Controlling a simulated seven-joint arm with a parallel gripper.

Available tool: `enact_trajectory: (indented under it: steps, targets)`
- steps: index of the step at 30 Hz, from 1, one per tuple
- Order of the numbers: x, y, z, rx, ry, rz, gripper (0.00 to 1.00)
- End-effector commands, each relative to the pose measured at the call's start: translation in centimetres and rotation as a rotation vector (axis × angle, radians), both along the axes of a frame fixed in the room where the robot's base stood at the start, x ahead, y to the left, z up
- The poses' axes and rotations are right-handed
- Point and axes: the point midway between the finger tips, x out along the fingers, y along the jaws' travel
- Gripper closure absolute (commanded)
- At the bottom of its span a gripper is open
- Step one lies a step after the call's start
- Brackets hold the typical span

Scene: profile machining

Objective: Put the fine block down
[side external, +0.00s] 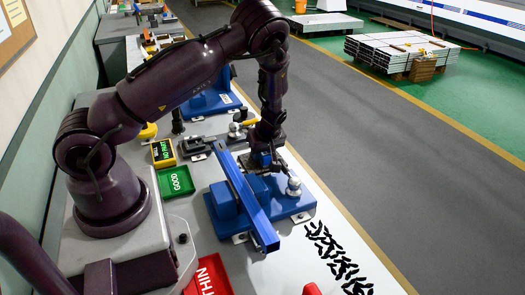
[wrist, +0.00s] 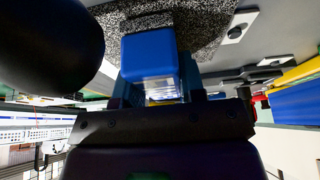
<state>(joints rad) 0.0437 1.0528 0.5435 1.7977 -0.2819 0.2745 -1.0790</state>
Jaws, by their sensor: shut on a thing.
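My gripper (side external: 264,166) is over the blue fixture, beside the long blue profile (side external: 243,195). It is shut on the fine block, a small blue block (wrist: 149,52) with a pale, shiny lower face in the wrist view. In the side view a small blue patch of the block (side external: 262,157) shows between the dark fingers. In the wrist view a dark speckled surface (wrist: 205,25) lies behind the block. I cannot tell whether the block touches anything below it.
The blue fixture (side external: 285,207) carries a round metal knob (side external: 293,187). A green GOOD tray (side external: 176,181), a yellow-and-black labelled box (side external: 163,152) and a red tray (side external: 209,275) are to the left. Several black pieces (side external: 335,258) lie at the right front.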

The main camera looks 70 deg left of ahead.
Motion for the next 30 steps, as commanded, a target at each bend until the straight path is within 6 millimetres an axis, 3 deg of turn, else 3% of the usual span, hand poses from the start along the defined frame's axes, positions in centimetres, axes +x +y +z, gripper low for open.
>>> enact_trajectory:
  steps: [11,12,15,23,30]
  targets:
    - [0.0,0.0,-0.4,0.001,0.001,-0.001,0.93]
    - [0.0,0.0,-0.4,0.000,0.000,-0.001,0.54]
    - [0.0,0.0,-0.3,0.000,0.000,-0.001,0.38]
    - [0.0,0.0,-0.2,0.001,0.000,0.000,0.38]
    - [0.1,-1.2,2.6,0.001,-0.004,-0.004,0.38]
